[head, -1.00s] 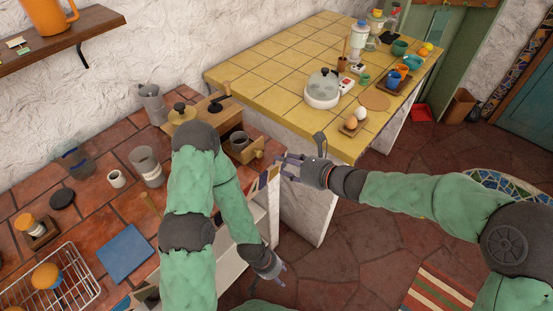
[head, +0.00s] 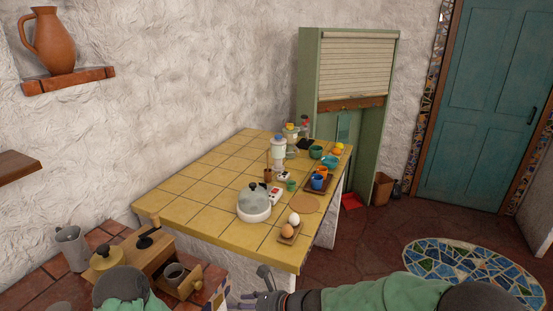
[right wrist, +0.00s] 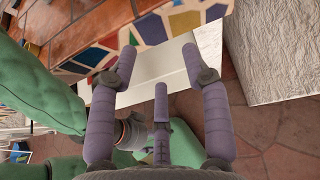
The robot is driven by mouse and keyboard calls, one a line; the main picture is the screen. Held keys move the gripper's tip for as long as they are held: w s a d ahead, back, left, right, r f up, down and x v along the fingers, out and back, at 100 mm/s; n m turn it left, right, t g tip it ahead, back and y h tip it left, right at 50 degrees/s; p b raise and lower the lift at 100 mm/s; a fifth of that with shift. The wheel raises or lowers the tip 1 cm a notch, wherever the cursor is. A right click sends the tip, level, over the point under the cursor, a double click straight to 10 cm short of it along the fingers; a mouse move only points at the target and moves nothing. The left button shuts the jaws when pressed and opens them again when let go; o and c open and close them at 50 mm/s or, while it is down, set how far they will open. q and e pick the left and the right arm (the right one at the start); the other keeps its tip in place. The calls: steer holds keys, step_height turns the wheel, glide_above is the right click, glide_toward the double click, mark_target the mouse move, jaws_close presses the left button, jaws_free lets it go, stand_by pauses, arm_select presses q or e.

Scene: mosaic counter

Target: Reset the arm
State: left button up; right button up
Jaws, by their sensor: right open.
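My right gripper (head: 250,301) shows at the bottom edge of the head view, in front of the near corner of the yellow tiled counter. In the right wrist view my right gripper (right wrist: 160,60) has its fingers spread wide, with nothing between them. Beyond the fingers are a white panel and a mosaic-tiled edge. Part of my left arm shows at the bottom left of the head view.
The yellow tiled counter (head: 187,210) holds a white kettle (head: 254,208), eggs on a small board (head: 287,239), cups and bottles. A wooden grinder (head: 150,258) with its drawer out stands on the red-tiled counter. Open floor lies to the right, with a round mosaic (head: 470,270).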

steer(key=s+d+f+n+g+h, duration=0.1)
steer(key=s+d+f+n+h, duration=0.1)
steer(key=s+d+f+n, duration=0.4)
steer(key=s+d+f+n+g+h, duration=0.1)
steer(key=s+d+f+n, duration=0.5)
steer(key=f, duration=0.8)
steer(key=s+d+f+n+g+h, duration=0.1)
steer(key=s+d+f+n+h, duration=0.3)
steer(key=f, duration=0.6)
steer(key=s+d+n, duration=0.2)
steer(key=s+d, duration=0.1)
steer(key=d, duration=0.1)
steer(key=shift+f+n+g, duration=0.35)
steer(key=shift+n+g, duration=0.05)
